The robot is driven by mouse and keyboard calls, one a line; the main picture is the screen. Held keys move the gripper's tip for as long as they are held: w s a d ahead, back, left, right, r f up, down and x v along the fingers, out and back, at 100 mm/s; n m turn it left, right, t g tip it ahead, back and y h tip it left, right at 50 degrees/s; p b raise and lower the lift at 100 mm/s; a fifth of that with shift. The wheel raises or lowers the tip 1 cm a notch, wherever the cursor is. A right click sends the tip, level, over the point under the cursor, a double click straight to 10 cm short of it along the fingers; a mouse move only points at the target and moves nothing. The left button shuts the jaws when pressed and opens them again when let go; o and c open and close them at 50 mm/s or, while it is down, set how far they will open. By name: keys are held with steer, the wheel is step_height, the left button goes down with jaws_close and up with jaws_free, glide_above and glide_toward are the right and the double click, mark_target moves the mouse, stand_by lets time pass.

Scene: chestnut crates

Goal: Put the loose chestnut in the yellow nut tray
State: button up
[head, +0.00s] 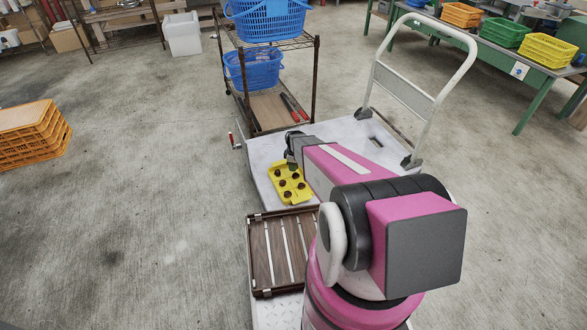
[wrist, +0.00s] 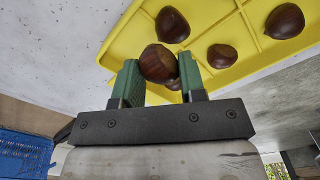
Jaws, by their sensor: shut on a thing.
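The yellow nut tray (head: 302,189) lies on the white bed of a platform cart, with several brown chestnuts in its compartments. It also shows in the wrist view (wrist: 125,35). In the wrist view my gripper (wrist: 160,72) is shut on a chestnut (wrist: 158,62), held between its two green fingers. The held chestnut overlaps the tray's edge area in that view; I cannot tell its height over the tray. Other chestnuts (wrist: 172,25) sit in the tray beyond it. In the head view my gripper (head: 290,160) is at the tray's far end, and its fingertips are hard to see.
The cart's white bed (head: 345,135) is bare around the tray, with its upright handle (head: 420,85) at the far right. A brown slatted crate (head: 262,255) lies nearer me. A wire shelf trolley with blue baskets (head: 255,68) stands behind. Orange crates (head: 35,135) stand on the left floor.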

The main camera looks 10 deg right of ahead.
steer(key=shift+f, duration=0.85)
steer(key=shift+f, duration=0.25)
steer(key=o, duration=0.9)
step_height(320, 180, up, 12)
steer(key=shift+s+r, duration=0.1)
steer(key=s+r+m, duration=1.3)
steer(key=s+r, duration=0.5)
steer(key=s, duration=0.4)
steer(key=shift+r+m, duration=0.2)
steer(key=shift+m, duration=0.1)
steer(key=shift+s, duration=0.1)
